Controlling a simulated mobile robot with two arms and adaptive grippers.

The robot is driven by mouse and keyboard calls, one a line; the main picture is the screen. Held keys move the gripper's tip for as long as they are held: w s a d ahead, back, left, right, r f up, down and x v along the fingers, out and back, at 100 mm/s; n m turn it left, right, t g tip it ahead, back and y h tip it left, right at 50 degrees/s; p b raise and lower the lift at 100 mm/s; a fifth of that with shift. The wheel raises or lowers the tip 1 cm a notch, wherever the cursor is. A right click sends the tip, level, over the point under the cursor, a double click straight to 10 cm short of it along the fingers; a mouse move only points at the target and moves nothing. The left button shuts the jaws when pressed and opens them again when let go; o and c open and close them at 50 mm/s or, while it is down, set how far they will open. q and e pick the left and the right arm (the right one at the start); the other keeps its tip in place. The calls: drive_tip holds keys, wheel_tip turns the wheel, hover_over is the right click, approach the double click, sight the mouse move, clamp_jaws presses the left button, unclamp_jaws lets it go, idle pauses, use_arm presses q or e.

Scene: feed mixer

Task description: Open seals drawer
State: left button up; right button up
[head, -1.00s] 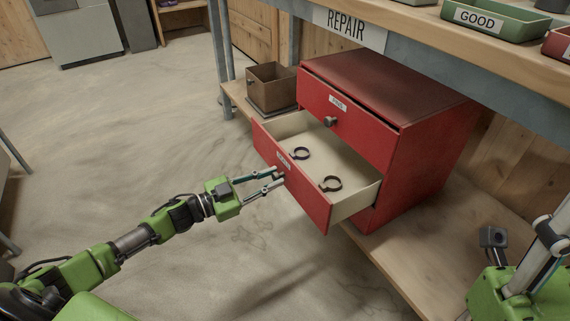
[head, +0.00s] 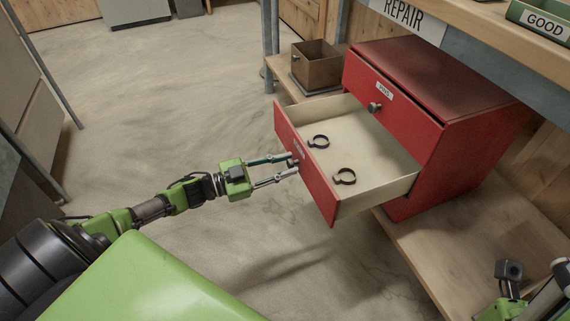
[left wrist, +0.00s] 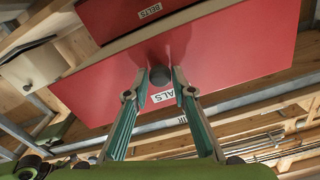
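The seals drawer is the lower drawer (head: 313,175) of a red cabinet (head: 455,85). It is pulled well out, its pale inside showing. Two dark ring-shaped seals lie in it, one farther back (head: 318,142) and one nearer the front (head: 344,177). In the left wrist view its red front (left wrist: 235,50) carries a label partly covered by a finger, reading "ALS". My right gripper's fingers are not seen; only part of that arm shows at lower right.
A brown box (head: 316,66) stands left of the cabinet on the wooden shelf (head: 440,250). A workbench (head: 500,35) overhangs the cabinet. The floor left of the drawer is clear.

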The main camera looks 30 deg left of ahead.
use_arm(q)
drive_tip(key=shift+o, duration=0.6)
drive_tip(key=shift+s+a, duration=0.1)
drive_tip(key=v, duration=1.1)
drive_tip(key=shift+s+a, duration=0.25)
drive_tip(key=shift+s, duration=0.1)
